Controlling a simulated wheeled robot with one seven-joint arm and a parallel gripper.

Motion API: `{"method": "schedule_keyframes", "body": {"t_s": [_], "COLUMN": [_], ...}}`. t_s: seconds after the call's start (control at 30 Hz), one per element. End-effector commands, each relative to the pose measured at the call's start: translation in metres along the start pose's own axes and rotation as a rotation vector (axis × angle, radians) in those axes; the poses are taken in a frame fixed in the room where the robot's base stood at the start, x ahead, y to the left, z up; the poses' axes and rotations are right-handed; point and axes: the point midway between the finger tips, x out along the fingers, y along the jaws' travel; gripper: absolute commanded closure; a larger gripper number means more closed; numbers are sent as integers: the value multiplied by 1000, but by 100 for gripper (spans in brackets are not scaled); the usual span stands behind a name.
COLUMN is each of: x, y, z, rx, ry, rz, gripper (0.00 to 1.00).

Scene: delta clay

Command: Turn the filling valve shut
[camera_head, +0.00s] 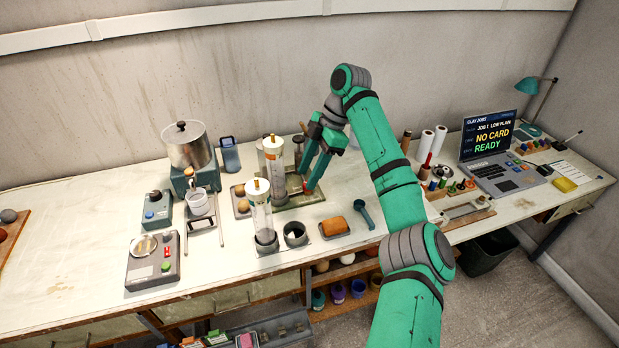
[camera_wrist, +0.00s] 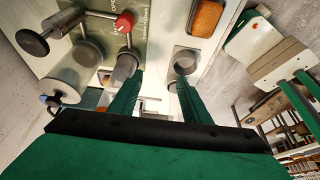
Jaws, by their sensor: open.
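The filling valve shows as a small round red knob (camera_wrist: 124,22) on a grey pipe fitting at the top of the wrist view. Printed lettering lies beside it on a pale green plate (camera_wrist: 152,45). In the head view the plate's green base (camera_head: 298,200) stands mid-bench, and the knob is largely hidden by my fingers. My gripper (camera_head: 307,172) points down over this base, open and empty. In the wrist view its two green fingers (camera_wrist: 158,80) are spread, their tips apart from the knob, which lies beyond them and to the left.
An orange-brown block (camera_head: 335,226) and a blue scoop (camera_head: 363,213) lie in front. A laptop (camera_head: 497,160) reading "NO CARD READY" stands right. The bench's far left is mostly bare.

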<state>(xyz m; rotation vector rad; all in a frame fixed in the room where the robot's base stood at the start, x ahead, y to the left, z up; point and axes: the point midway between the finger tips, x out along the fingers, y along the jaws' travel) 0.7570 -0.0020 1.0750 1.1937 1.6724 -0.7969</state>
Motion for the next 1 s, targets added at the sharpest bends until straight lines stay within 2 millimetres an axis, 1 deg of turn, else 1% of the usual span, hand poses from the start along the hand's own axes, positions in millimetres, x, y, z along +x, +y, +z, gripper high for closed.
{"method": "schedule_keyframes", "body": {"t_s": [0.03,0.2,0.4,0.57,1.0], "x": [-2,-8,-13,-14,-14], "y": [-7,-28,-45,-50,-50], "z": [-2,-13,-22,-25,-25], "rx": [-1,-2,-1,1,0], "ry": [-3,-2,-1,0,0], "rz": [0,0,0,-1,0], "gripper": [57,57,57,57,57]}}
